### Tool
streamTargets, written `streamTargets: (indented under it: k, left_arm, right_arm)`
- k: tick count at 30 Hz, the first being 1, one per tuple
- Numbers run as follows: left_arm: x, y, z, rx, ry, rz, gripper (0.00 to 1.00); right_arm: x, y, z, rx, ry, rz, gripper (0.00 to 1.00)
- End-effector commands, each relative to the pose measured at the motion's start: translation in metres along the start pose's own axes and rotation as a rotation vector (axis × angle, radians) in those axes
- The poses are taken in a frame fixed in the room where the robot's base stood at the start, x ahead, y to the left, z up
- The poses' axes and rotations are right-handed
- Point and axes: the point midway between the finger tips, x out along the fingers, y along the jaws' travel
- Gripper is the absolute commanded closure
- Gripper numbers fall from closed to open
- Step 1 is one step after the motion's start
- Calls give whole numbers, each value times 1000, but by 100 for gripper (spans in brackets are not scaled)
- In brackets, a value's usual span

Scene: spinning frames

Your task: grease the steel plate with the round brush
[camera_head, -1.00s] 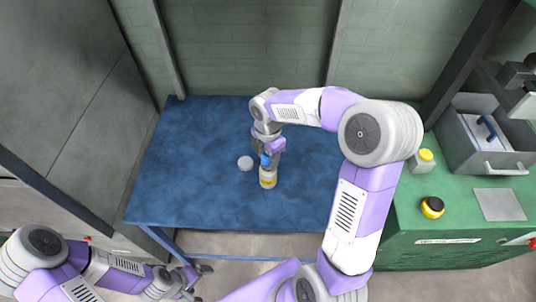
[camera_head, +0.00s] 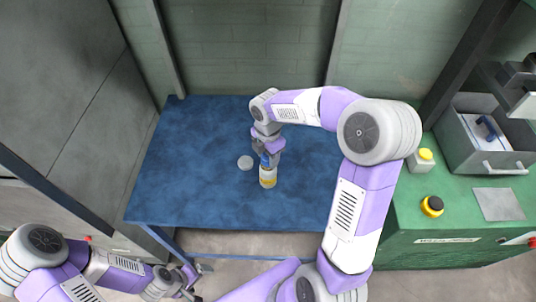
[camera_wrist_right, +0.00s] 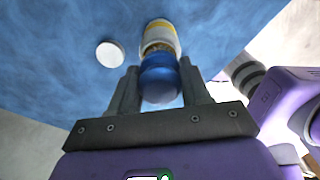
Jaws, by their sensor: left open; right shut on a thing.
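My right gripper (camera_head: 268,154) is shut on the blue handle of the round brush (camera_wrist_right: 160,80). Below the handle is a white jar with a yellow band (camera_head: 267,181), standing on the blue table; it also shows in the right wrist view (camera_wrist_right: 160,33). The brush's lower end is hidden, seemingly inside the jar's mouth. The steel plate (camera_head: 499,204) is a flat grey square on the green bench at the right. My left gripper (camera_head: 194,281) is open and empty, low in front of the blue table.
A white round lid (camera_head: 245,163) lies left of the jar on the blue table (camera_head: 200,205). On the green bench (camera_head: 460,225) are a grey bin (camera_head: 458,148) with a blue-handled item (camera_head: 487,127), a yellow-topped box (camera_head: 425,160) and a yellow-black button (camera_head: 432,207). Most of the blue table is clear.

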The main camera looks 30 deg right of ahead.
Motion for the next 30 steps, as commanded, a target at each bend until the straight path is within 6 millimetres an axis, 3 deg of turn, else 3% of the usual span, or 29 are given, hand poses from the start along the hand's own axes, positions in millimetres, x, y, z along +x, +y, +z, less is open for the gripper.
streamTargets:
  k: [17, 30]
  left_arm:
    - [-2, 1, 0, 0, 0, 0, 12]
    - [-33, 12, 1, 0, 0, 0, 12]
  right_arm:
    - [0, -1, 0, 0, 2, -5, 77]
    - [-35, 0, 0, 0, 1, -2, 77]
